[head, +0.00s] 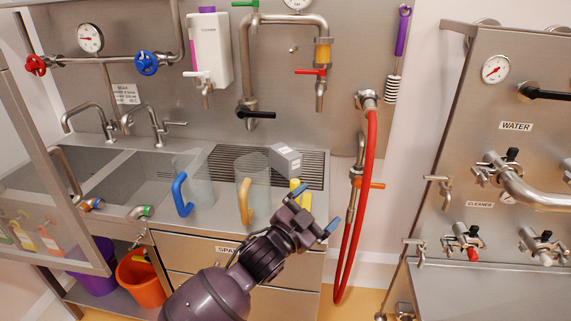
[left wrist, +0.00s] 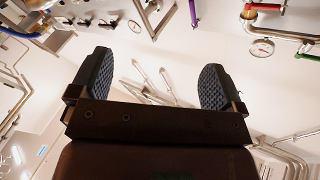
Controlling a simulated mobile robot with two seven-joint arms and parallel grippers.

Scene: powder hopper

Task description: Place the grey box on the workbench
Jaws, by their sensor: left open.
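A small grey box (head: 285,158) with printed marks sits at the ribbed drainboard of the steel workbench (head: 312,170), right of two clear jugs. My left gripper (head: 316,208) is in front of the bench, lower right of the box and apart from it. Its jaws are open and spread wide. In the left wrist view the two dark ribbed finger pads of the left gripper (left wrist: 154,86) have nothing between them. The box does not show in that view. My right gripper is not in view.
Clear jugs with a blue handle (head: 182,195) and an orange handle (head: 246,202) stand left of the box. A yellow piece (head: 301,194) shows behind my gripper. A red hose (head: 370,160) hangs to the right. A glass door (head: 45,165) stands at the left.

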